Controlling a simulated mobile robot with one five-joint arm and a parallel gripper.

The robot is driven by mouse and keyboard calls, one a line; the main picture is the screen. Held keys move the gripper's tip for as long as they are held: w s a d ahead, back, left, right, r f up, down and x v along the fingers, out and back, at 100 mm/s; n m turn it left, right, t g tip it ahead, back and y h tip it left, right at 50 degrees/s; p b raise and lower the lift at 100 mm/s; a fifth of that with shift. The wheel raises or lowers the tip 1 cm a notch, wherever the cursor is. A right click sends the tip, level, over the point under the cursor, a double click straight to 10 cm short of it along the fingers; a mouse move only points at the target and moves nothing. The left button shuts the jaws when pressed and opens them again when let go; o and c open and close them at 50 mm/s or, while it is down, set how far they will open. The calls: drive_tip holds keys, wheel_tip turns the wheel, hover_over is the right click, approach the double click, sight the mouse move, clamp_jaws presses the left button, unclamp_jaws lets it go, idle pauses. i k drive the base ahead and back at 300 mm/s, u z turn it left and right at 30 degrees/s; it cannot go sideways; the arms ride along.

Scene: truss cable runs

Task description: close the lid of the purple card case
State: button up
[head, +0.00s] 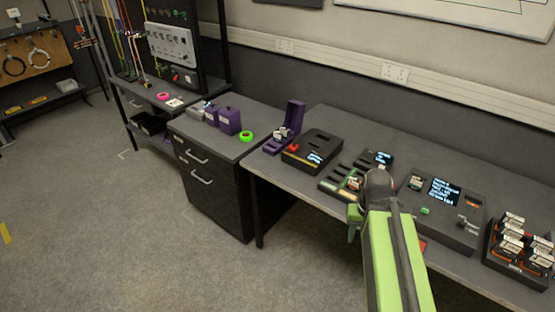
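A purple card case (275,147) sits at the left end of the long grey table, beside a black device. Its lid (296,116) stands up, so the case is open. Something small and pale shows inside, too small to make out. My green arm reaches in from the lower right. My gripper (355,222) is by the front edge of the table, to the right of the case and well apart from it. Only part of a green finger shows, and the arm hides the rest. I cannot see whether it holds anything.
The black device (313,150) with a red button stands right of the case. A slotted black tray (343,182), a console (440,208) and a rack of cards (522,250) line the table. Closed purple boxes (228,120) and a green tape roll (246,136) sit on the left cabinet.

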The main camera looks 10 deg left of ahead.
sight(295, 111)
drive_tip(key=z, duration=0.4)
drive_tip(key=k, duration=0.1)
drive_tip(key=u, duration=1)
drive_tip(key=i, duration=0.95)
drive_tip(key=u, duration=1.8)
drive_tip(key=k, duration=1.05)
drive_tip(key=z, duration=0.8)
drive_tip(key=i, duration=0.85)
